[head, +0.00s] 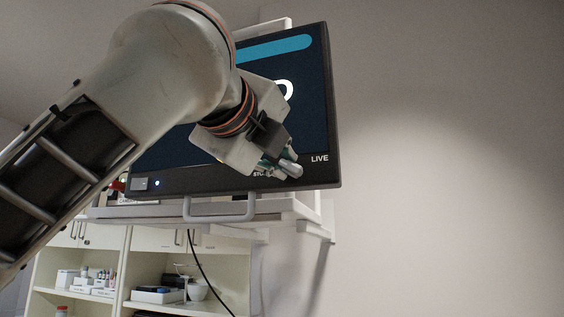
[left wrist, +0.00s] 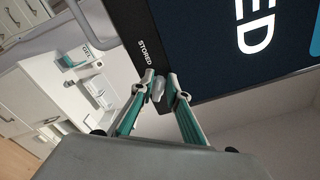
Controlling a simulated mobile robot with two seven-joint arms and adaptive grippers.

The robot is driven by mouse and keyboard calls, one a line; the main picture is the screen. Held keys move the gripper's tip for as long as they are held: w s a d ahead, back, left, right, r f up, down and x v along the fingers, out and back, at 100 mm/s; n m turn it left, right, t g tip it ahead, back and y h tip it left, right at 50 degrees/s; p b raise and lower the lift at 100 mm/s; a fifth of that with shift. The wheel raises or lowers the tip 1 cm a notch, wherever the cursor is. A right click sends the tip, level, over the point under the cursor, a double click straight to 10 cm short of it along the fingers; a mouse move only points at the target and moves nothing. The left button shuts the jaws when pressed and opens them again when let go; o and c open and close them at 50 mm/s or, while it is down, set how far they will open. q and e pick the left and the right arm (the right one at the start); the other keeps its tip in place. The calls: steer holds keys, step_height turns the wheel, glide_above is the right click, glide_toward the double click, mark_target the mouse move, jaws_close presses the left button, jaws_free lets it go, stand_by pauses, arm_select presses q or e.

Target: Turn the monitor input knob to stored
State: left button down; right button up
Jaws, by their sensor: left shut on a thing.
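The monitor (head: 333,120) is a dark-framed screen in the head view, partly covered by my left arm. Its lower bezel carries a LIVE label at the right and a partly hidden STORED label. My left gripper (head: 286,168) is at the lower right of the bezel, between these labels. In the left wrist view, its fingers (left wrist: 162,87) are shut on the small grey input knob (left wrist: 158,91), close to the STORED label (left wrist: 146,53). Large letters ending in "ED" show on the screen (left wrist: 225,50). The knob's pointer direction cannot be made out. My right gripper is not in view.
A pale handle (head: 220,216) and white shelf hang under the monitor. White cabinets with open shelves (head: 75,290) hold boxes and a bowl below. A dark cable hangs down. The wall at right is bare.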

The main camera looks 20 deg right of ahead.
arm_select(q)
steer(key=n, duration=0.2)
steer(key=n+b, duration=0.1)
steer(key=n, duration=0.3)
steer(key=shift+w+a+f+n, duration=0.1)
steer(key=shift+a+f+n, duration=0.05)
steer(key=shift+f+n, duration=0.2)
stand_by(0.4)
steer(key=c, duration=2)
jaws_free()
steer(key=shift+o, duration=0.2)
steer(key=v, duration=1.2)
